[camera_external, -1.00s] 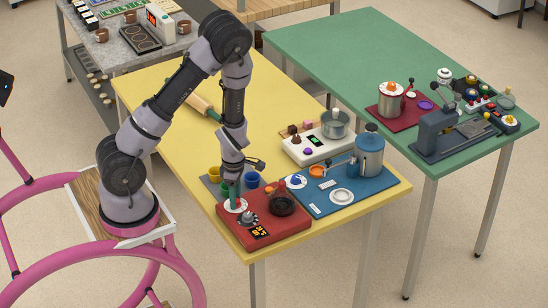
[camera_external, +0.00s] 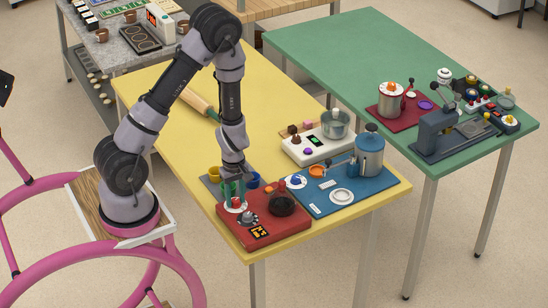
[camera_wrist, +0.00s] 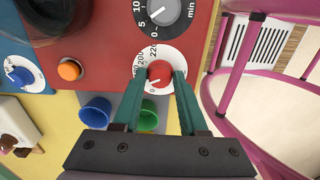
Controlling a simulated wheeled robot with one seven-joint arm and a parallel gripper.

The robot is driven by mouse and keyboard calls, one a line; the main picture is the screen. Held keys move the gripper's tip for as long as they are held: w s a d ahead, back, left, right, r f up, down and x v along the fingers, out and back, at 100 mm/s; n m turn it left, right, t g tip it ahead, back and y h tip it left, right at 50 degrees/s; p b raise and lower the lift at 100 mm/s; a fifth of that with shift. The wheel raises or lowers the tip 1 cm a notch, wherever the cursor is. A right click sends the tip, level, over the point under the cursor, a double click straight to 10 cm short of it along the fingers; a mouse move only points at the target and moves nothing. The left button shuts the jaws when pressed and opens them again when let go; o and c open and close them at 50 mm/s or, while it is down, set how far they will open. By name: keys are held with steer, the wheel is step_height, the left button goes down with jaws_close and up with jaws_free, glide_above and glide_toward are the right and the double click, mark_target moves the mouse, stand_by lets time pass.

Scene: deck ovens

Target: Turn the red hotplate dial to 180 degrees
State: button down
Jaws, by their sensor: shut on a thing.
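The red hotplate (camera_external: 287,229) stands on the front corner of the yellow table. Its red dial (camera_wrist: 160,74) sits on a white scale disc (camera_wrist: 172,55) with numbers such as 200 and 220 showing. My gripper (camera_wrist: 160,79) is over this dial, its two green fingers shut on the dial's sides. In the external view the fingers partly hide the dial (camera_external: 236,203). The dial's pointer mark cannot be made out, so I cannot tell its exact setting.
A grey timer knob (camera_wrist: 163,8) is close beyond the dial, and an orange button (camera_wrist: 69,70) is to its left. Blue (camera_wrist: 95,111) and green (camera_wrist: 148,115) cups stand close behind the hotplate. A dark flask (camera_external: 282,205) sits on the hotplate. A blue mat (camera_external: 322,208) is to the right.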

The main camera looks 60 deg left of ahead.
mark_target(235, 200)
steer(key=m, duration=0.4)
steer(key=shift+m, duration=0.3)
stand_by(0.3)
steer(key=shift+c, duration=2.2)
jaws_free()
steer(key=shift+r, duration=0.1)
step_height(235, 200, up, 11)
steer(key=shift+f, duration=0.2)
